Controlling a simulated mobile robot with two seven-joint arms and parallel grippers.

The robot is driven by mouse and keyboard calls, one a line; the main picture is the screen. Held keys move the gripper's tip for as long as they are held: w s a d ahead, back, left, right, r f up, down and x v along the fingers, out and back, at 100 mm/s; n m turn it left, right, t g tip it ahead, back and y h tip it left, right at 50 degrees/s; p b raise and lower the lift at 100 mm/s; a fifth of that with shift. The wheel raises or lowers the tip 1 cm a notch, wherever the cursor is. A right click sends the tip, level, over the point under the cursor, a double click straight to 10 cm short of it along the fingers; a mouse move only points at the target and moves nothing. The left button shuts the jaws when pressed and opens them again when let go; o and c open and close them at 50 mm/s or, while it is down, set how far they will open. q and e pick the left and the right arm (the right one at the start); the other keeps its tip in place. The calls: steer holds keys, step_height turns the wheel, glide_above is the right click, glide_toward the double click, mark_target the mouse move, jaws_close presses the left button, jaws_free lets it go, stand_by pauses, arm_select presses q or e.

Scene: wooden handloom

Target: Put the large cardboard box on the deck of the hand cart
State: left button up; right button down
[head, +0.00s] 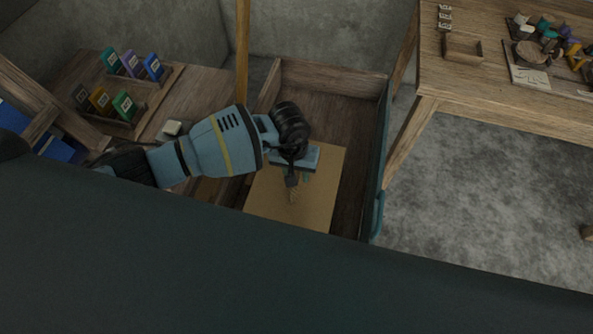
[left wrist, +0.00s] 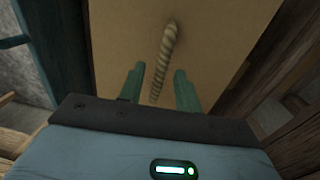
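The large cardboard box (head: 319,190) lies inside a wooden-walled space, its tan face toward me. In the left wrist view the cardboard (left wrist: 225,45) fills the upper middle. A twisted rope (left wrist: 165,50) runs along this face. My left gripper (head: 292,190) is over the box, pointing down at the rope. In the left wrist view its two teal fingers (left wrist: 159,88) stand apart, with the rope's near end showing between them. Whether they touch the rope I cannot tell. My right gripper is not in view. I cannot clearly identify the hand cart.
Wooden walls (head: 330,76) surround the box, with a teal edge (head: 381,150) on the right. A wooden table (head: 490,90) with small items stands at right. Coloured packets (head: 128,64) stand in racks at left. An upright pole (head: 242,50) rises behind. Grey floor (head: 480,180) is open at right.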

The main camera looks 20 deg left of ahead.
arm_select(q)
step_height(320, 180, up, 12)
steer(key=a, duration=0.1)
steer(key=shift+r+p, duration=0.2)
steer(key=shift+p, duration=0.15)
stand_by(0.4)
